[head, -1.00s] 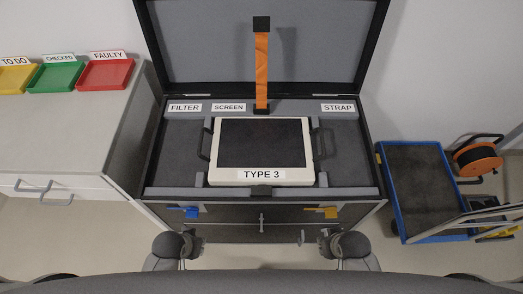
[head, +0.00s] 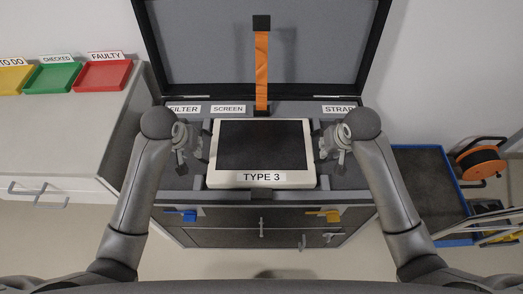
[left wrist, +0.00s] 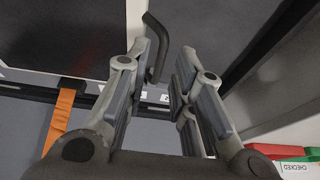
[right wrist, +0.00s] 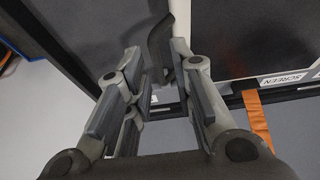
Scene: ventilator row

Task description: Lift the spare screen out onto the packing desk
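The spare screen (head: 262,146), a cream-framed panel marked TYPE 3, lies flat in the open case with a dark handle on each side. My left gripper (head: 190,150) is at its left side; in the left wrist view the open fingers (left wrist: 161,62) have the dark left handle (left wrist: 155,45) between them. My right gripper (head: 333,150) is at its right side; in the right wrist view the open fingers (right wrist: 157,62) straddle the right handle (right wrist: 160,42). Neither gripper is closed on a handle. In the head view the handles are mostly hidden by the grippers.
The case lid (head: 205,50) stands open with an orange strap (head: 261,70) hanging upright. A pale desk (head: 70,135) at left holds yellow, green and red (head: 103,75) trays, with bare top in front. A blue-edged cart (head: 420,185) and an orange reel (head: 480,163) are at right.

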